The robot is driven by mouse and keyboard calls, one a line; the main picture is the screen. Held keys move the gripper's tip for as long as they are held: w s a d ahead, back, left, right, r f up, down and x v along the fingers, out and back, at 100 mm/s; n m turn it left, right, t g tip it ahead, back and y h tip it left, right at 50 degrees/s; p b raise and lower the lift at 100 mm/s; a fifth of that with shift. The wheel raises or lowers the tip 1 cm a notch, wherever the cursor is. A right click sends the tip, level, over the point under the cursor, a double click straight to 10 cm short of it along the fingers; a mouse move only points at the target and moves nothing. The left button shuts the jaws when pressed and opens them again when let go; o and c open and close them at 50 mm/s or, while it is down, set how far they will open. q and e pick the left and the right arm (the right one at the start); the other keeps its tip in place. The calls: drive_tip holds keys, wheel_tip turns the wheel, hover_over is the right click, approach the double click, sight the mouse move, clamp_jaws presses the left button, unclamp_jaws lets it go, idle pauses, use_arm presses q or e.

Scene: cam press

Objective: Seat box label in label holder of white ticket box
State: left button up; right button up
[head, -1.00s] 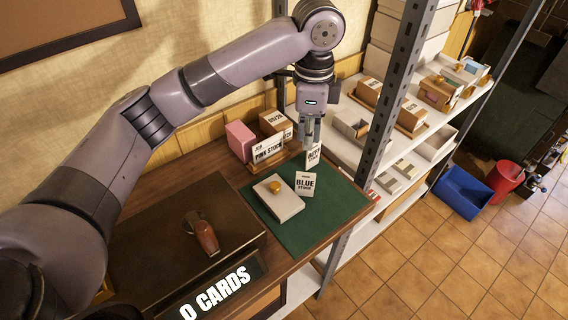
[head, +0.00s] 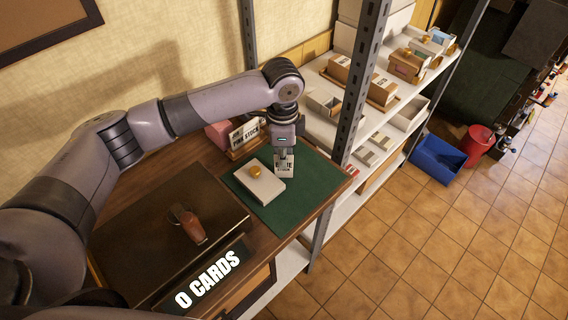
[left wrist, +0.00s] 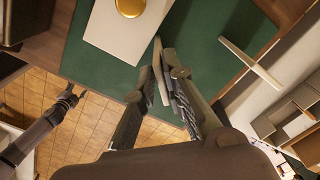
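The white ticket box (head: 258,186) with a round gold knob lies on the green mat. Its knobbed top also shows in the left wrist view (left wrist: 110,38). Its label holder cannot be made out. My left gripper (head: 284,163) points down at the white box label with dark print (head: 287,172), just right of the box. The fingers cover part of the print. In the left wrist view the left fingers (left wrist: 164,75) are close together around a thin pale strip; a firm grip cannot be confirmed.
A pink-stock box (head: 240,135) stands behind the mat. The grey shelf post (head: 358,90) rises close to the right. Bare mat lies in front.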

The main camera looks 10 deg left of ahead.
sight(284, 177)
use_arm(q)
wheel_tip(284, 177, down, 4)
drive_tip(key=shift+d+r+p, duration=0.1)
drive_tip(key=shift+p, duration=0.45)
drive_tip(key=shift+f, duration=0.25)
use_arm(e)
drive_tip(key=shift+s+d+r, duration=0.1)
drive_tip(key=shift+d+r, duration=0.35)
drive_tip(key=shift+r, duration=0.25)
use_arm(q)
drive_tip(key=shift+c, duration=0.2)
clamp_jaws()
use_arm(e)
drive_tip(key=shift+s+d, duration=0.1)
use_arm(q)
drive_tip(key=shift+r, duration=0.1)
